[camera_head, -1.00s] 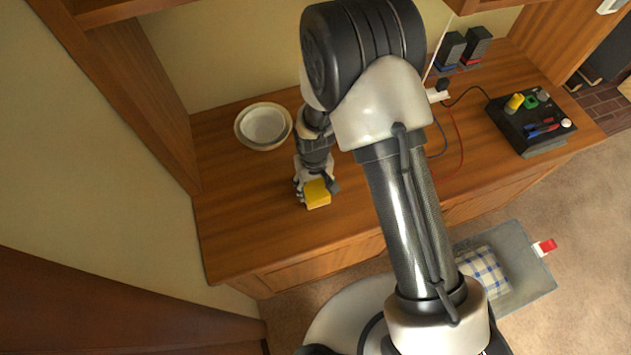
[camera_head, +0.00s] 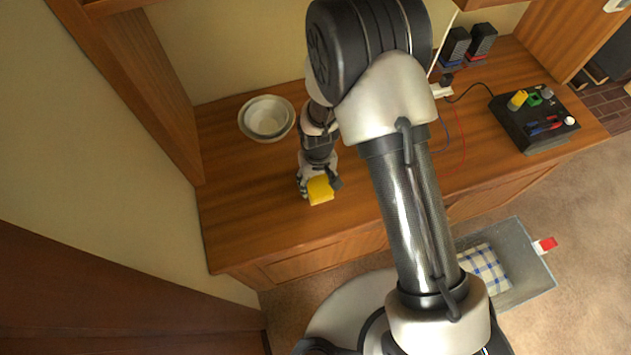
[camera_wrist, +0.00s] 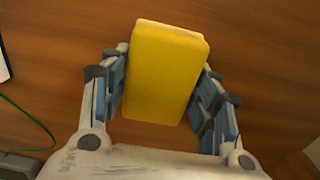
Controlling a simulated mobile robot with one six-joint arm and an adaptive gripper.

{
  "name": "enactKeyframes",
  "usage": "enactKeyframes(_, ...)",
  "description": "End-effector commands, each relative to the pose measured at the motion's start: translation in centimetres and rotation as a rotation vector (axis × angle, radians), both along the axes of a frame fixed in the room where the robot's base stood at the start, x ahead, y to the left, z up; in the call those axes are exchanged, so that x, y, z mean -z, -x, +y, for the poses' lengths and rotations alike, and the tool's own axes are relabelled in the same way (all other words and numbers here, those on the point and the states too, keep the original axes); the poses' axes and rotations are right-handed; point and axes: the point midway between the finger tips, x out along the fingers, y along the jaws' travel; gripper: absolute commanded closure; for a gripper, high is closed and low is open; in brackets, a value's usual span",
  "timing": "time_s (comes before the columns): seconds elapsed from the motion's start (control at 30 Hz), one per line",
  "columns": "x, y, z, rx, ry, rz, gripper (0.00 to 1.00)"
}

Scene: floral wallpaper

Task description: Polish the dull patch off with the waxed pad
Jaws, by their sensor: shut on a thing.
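A yellow pad (camera_head: 320,190) is held by my gripper (camera_head: 319,183) over the wooden counter (camera_head: 235,220), near its front edge. In the wrist view the yellow pad (camera_wrist: 165,72) sits between the two fingers of my gripper (camera_wrist: 163,85), which are shut on its sides. The pad's underside is hidden, so I cannot tell whether it touches the wood. No dull patch stands out on the visible wood; the pad, gripper and arm cover part of it.
Stacked pale bowls (camera_head: 267,118) stand at the back left. A black tray (camera_head: 515,125) of small items is at the right. A power strip (camera_head: 441,90) and cables lie behind my arm. A grey mat (camera_head: 530,275) with a checked cloth (camera_head: 484,268) is on the floor.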

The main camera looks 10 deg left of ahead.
Motion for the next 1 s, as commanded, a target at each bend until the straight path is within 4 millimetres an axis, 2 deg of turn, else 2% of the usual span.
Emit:
enactKeyframes(0.03,-1.8,-0.4,0.1,0.001,-0.005,-0.008,0.66)
enactKeyframes(0.07,-2.6,-0.4,0.1,0.001,-0.005,-0.009,0.66)
enactKeyframes(0.6,-7.1,-1.4,-0.5,0.006,-0.003,-0.004,0.66)
enactKeyframes(0.77,-7.9,-1.6,-0.5,0.007,-0.003,-0.004,0.66)
enactKeyframes(1.0,-7.9,-1.6,-0.6,0.007,-0.002,-0.003,0.66)
